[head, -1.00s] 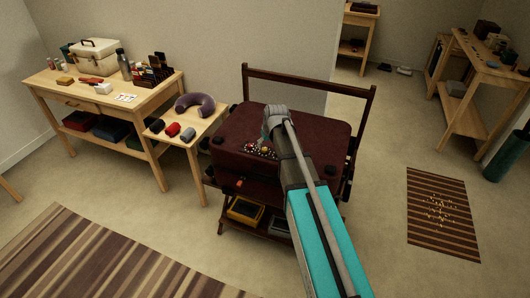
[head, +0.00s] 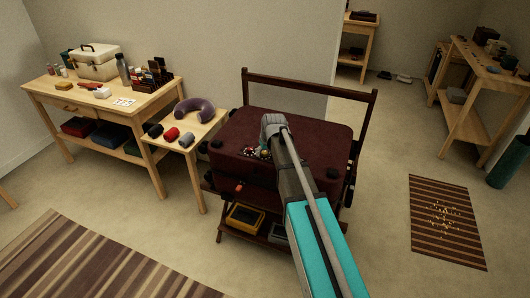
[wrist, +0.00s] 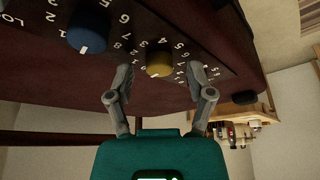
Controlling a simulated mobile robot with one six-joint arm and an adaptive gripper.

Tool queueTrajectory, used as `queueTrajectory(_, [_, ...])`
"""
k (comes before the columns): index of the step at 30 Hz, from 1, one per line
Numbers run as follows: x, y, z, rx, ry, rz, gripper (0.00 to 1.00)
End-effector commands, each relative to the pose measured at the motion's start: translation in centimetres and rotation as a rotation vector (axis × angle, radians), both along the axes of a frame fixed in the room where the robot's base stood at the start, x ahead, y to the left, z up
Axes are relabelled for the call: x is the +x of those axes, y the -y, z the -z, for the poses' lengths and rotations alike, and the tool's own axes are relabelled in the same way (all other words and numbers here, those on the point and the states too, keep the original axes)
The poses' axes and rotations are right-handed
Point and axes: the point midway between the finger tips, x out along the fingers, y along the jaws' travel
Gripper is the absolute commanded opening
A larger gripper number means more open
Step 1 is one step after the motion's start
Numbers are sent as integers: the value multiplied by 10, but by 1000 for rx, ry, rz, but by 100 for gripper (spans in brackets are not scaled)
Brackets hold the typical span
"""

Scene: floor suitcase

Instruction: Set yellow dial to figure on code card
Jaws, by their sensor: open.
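The yellow dial (wrist: 159,64) sits on a black plate (wrist: 140,50) with white figures around it. In the wrist view its white mark points toward the lower side. My gripper (wrist: 162,78) is open, with one finger left and one right of the yellow dial; I cannot tell whether either touches it. A blue dial (wrist: 88,33) is to the left on the same plate. The plate is on a dark red suitcase (head: 310,132). In the head view my arm covers part of the dials. A white card (head: 124,102) with unreadable marks lies on the left table.
The suitcase rests on a dark wooden rack (head: 300,81) with a tall back rail. A small side table (head: 205,128) with a neck pillow (head: 194,110) and rolled items stands left. A wooden table (head: 65,94) stands further left. Striped rugs (head: 446,220) lie on open floor.

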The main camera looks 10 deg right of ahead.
Motion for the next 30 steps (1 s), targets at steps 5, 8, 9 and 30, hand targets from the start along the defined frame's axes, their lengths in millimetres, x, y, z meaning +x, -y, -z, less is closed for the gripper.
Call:
queueTrajectory(5, [0, 0, 0, 0, 0, 0, 48])
queueTrajectory(8, [0, 0, 0, 0, 0, 0, 30])
queueTrajectory(9, [0, 0, 0, 0, 0, 0, 22])
queueTrajectory(30, [-1, -2, 0, 0, 0, 87, 0])
